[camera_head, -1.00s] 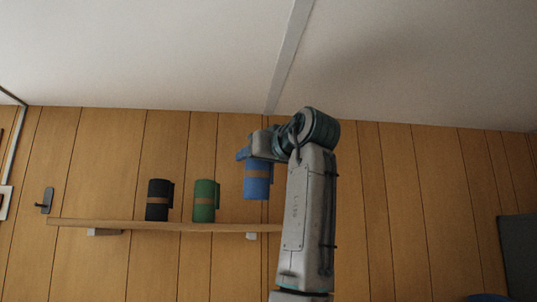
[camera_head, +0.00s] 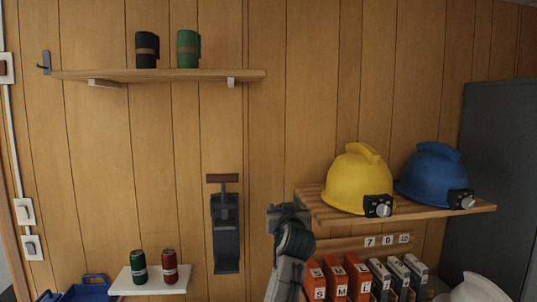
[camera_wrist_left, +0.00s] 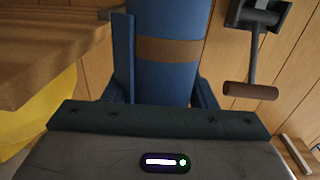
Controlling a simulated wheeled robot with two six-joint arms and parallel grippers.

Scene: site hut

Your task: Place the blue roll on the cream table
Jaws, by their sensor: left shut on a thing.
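The blue roll (camera_wrist_left: 165,75) with its brown band (camera_wrist_left: 168,50) fills the top middle of the left wrist view, between the fingers of my left gripper (camera_wrist_left: 160,96). My left gripper is shut on it and holds it off any surface that I can see. In the head view my left gripper (camera_head: 287,212) is at lower middle, just left of the helmet shelf, and the roll cannot be made out there. No cream table can be made out. My right gripper is in neither view.
The helmet shelf (camera_head: 480,208), close to my left gripper, bears a yellow helmet (camera_head: 352,180) and a blue helmet (camera_head: 433,172). A wall lever (camera_head: 226,230) is to the left. The upper shelf (camera_head: 200,75) bears a black roll (camera_head: 147,50) and a green roll (camera_head: 187,48).

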